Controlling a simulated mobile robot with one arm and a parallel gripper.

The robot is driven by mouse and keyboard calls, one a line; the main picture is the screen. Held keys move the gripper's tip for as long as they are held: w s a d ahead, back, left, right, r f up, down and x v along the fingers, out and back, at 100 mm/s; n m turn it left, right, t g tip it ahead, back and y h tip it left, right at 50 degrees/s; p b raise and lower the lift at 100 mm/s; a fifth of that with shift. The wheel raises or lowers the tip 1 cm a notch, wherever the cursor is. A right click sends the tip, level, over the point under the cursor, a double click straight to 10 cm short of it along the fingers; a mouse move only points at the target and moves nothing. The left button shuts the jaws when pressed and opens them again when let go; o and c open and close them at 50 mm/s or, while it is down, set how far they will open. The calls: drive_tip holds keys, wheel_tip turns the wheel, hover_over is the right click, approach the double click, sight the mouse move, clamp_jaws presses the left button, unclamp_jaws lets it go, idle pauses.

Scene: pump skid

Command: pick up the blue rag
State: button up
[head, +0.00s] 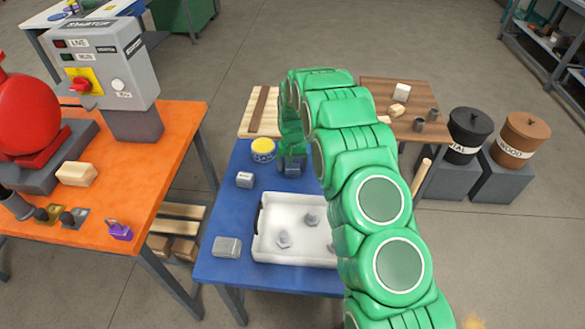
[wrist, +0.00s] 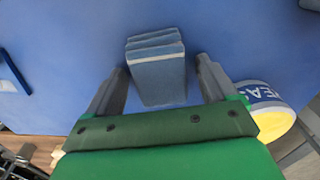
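The blue rag (wrist: 157,70) is a folded grey-blue block lying on the blue table. In the wrist view it sits between the two fingers of my gripper (wrist: 162,82), with a visible gap at each side. In the head view a small part of the rag (head: 292,171) shows below my gripper (head: 291,163), and my green arm covers much of that area. The gripper is open around the rag. Whether the fingertips touch the table cannot be told.
A yellow tin (head: 263,150) stands close to my gripper. An orange bench (head: 165,160) stands left. A brown board (head: 375,92) is behind.

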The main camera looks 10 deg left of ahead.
drive_tip(key=c, duration=0.9)
drive_tip(key=shift+r, duration=0.1)
